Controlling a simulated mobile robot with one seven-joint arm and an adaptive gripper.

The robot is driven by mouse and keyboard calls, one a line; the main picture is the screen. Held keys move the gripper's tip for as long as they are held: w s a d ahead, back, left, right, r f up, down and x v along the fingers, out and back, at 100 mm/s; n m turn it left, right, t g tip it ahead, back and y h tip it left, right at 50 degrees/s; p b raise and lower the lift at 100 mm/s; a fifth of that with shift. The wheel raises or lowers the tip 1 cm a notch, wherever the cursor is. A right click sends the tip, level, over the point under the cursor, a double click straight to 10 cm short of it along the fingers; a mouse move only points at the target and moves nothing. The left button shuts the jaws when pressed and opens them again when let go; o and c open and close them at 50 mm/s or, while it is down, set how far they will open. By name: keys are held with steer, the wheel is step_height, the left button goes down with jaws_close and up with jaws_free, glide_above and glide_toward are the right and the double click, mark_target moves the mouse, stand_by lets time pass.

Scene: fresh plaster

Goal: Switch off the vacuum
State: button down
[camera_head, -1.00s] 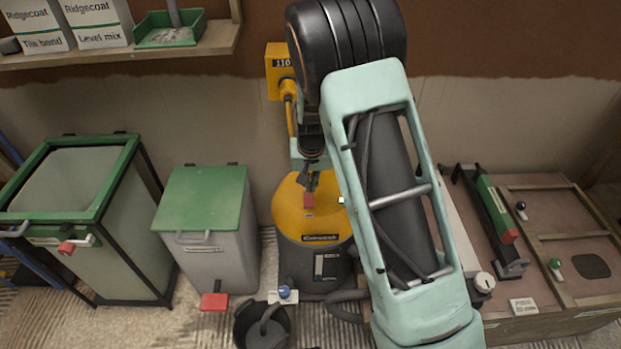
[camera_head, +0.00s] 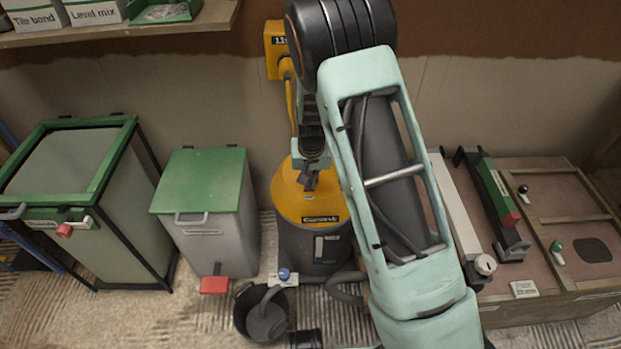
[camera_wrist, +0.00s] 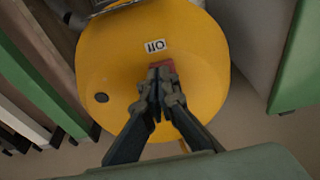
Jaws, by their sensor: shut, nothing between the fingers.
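The vacuum (camera_head: 286,203) is a dark drum with a yellow lid, standing against the wall in the middle of the head view. Its yellow lid also fills the middle of the wrist view (camera_wrist: 110,60). A red switch (camera_wrist: 182,76) sits on the lid beside a "110" label (camera_wrist: 154,46). My gripper (camera_head: 308,184) is shut and empty, pointing down at the switch. In the wrist view its fingertips (camera_wrist: 163,70) overlap the switch and hide part of it. I cannot tell whether they touch it, or which way the switch is set.
A yellow "110" box (camera_head: 275,46) is on the wall behind. A grey bin with a green lid (camera_head: 203,180) stands left of the vacuum. A black bucket (camera_head: 243,322) is in front. A workbench (camera_head: 560,290) with fittings is at the right.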

steer(key=shift+w+r, duration=0.35)
steer(key=shift+w, duration=0.4)
steer(key=shift+r, duration=0.1)
steer(key=shift+r+p, duration=0.4)
steer(key=shift+p, duration=0.15)
steer(key=p+v, duration=0.2)
steer(key=v, duration=0.2)
steer(key=shift+w+r+p, duration=0.1)
steer(key=shift+r+p, duration=0.05)
steer(key=shift+p, duration=0.15)
steer(key=s+r+p, duration=0.1)
steer(key=s+r, duration=0.3)
steer(key=r, duration=0.3)
steer(key=shift+s+r, duration=0.25)
steer(key=shift+s, duration=0.15)
